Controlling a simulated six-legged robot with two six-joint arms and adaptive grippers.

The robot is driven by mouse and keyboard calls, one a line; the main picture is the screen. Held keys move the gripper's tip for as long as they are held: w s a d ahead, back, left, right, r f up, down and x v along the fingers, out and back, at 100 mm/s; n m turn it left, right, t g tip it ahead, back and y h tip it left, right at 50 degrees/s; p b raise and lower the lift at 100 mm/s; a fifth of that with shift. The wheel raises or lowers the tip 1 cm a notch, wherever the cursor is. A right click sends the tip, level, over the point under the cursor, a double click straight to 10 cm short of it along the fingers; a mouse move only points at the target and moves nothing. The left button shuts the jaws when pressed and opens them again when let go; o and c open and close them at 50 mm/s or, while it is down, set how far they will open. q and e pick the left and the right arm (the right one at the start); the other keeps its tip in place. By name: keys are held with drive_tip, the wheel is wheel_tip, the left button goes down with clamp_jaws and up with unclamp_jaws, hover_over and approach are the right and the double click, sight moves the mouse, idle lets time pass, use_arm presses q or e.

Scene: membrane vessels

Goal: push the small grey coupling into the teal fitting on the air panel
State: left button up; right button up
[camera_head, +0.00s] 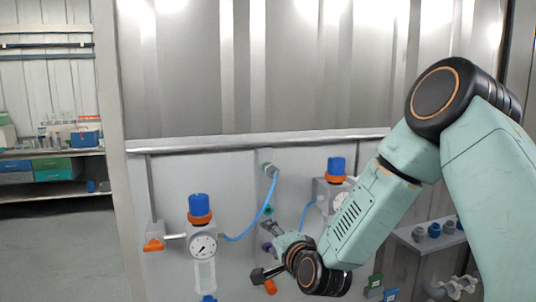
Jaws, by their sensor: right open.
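The teal fitting (268,210) sits in the middle of the grey air panel (170,270), on a narrow vertical strip. My right gripper (272,228) is open just below and in front of it, close to the panel. Its fingertips are small and partly blurred into the fittings behind. A grey end piece (268,167) shows at the top of the strip, where a blue hose ends. I cannot make out the small grey coupling for certain; it may be hidden at the gripper. My left gripper is not in view.
A left regulator (203,243) with a blue knob and gauge stands beside the strip, and a similar right one (336,170) is partly behind my right arm. A blue hose (262,212) arcs near my gripper. A purple fitting (267,247) lies below. A shelf (425,243) is at right.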

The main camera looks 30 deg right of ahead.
sight(275, 174)
use_arm(q)
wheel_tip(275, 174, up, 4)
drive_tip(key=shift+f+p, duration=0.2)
drive_tip(key=shift+p, duration=1.05)
use_arm(e)
drive_tip(key=w+d+r+m+t+h, duration=0.2)
drive_tip(key=d+r+m, duration=0.1)
drive_tip(key=r, duration=1)
drive_tip(key=shift+d+m, duration=0.4)
drive_tip(key=shift+d, duration=0.3)
drive_tip(key=shift+w+d+f, duration=0.15)
drive_tip(key=shift+w+d, duration=0.15)
drive_tip(key=shift+w, duration=0.2)
drive_tip(key=b+x, duration=0.3)
drive_tip(key=x, duration=0.4)
drive_tip(key=shift+a, duration=0.15)
drive_tip(key=shift+w+d+t, duration=0.25)
drive_tip(key=shift+w+t, duration=0.05)
drive_tip(key=shift+w, duration=0.2)
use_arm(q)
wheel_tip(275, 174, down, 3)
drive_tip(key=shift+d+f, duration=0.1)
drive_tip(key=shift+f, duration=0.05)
use_arm(e)
drive_tip(key=shift+a, duration=0.2)
drive_tip(key=shift+d, duration=0.15)
use_arm(q)
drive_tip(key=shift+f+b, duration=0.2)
drive_tip(key=shift+b, duration=0.15)
